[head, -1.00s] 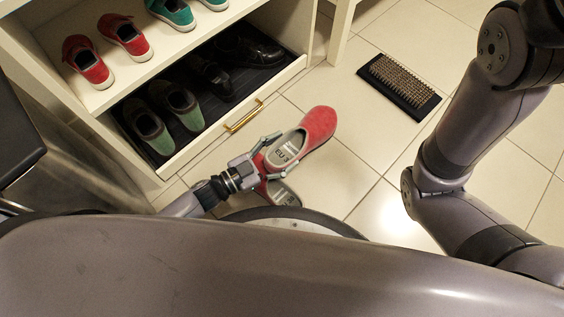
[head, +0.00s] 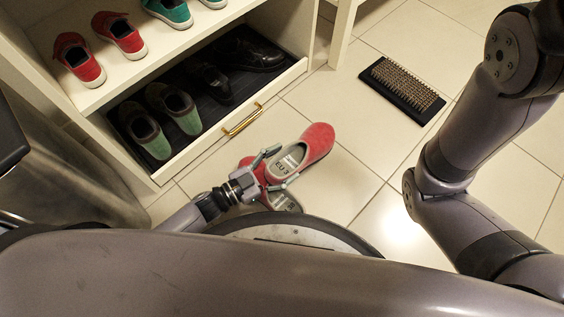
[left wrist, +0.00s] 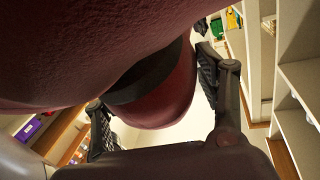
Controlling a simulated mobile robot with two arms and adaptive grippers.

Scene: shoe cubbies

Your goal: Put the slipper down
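The red slipper (head: 318,142) with a grey insole marked "EU 3" is in the head view, in front of the drawer and above the floor tiles or close to them; the gap is hard to tell. My left gripper (head: 268,168) has its fingers on either side of the slipper's rear part. In the left wrist view the dark red slipper (left wrist: 165,95) fills the space between the two fingers (left wrist: 155,105). A second grey-soled piece (head: 285,201) shows below the gripper, partly hidden by my base. My right arm shows at the right, but its gripper is out of view.
An open drawer (head: 180,160) with a brass handle (head: 243,119) holds green and black shoes. Red and teal shoes stand on the shelf (head: 150,70) above. A brush mat (head: 402,90) lies on the floor at the upper right. Tiles between are clear.

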